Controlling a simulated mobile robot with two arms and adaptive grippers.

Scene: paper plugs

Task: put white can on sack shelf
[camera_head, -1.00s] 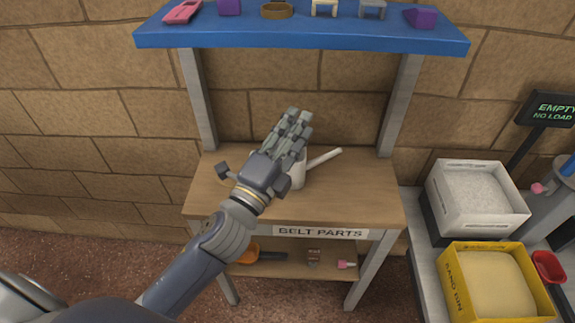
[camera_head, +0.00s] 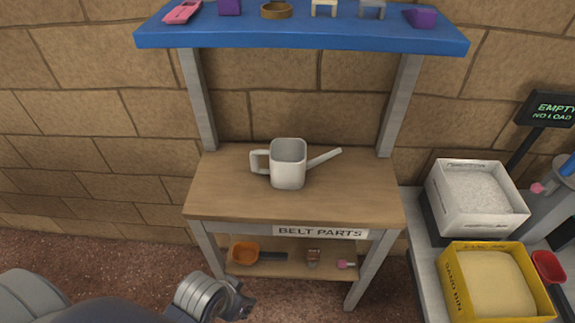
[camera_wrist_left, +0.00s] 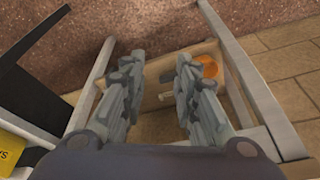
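The white can (camera_head: 288,166), a watering can with a handle on the left and a spout to the right, stands upright on the wooden bench top (camera_head: 230,204). My left gripper (camera_head: 240,302) is low in front of the bench, away from the can, and only partly in the head view. In the left wrist view its two fingers (camera_wrist_left: 157,72) are apart with nothing held between them. The lower shelf shows beyond them. I cannot tell which surface is the sack shelf. My right gripper is not in view.
An orange scoop (camera_head: 244,252) and small parts lie on the lower shelf (camera_head: 290,271). A blue top shelf (camera_head: 300,37) holds several small objects. A white bin (camera_head: 478,208) and yellow sand bin (camera_head: 497,310) stand at the right. The bench top around the can is clear.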

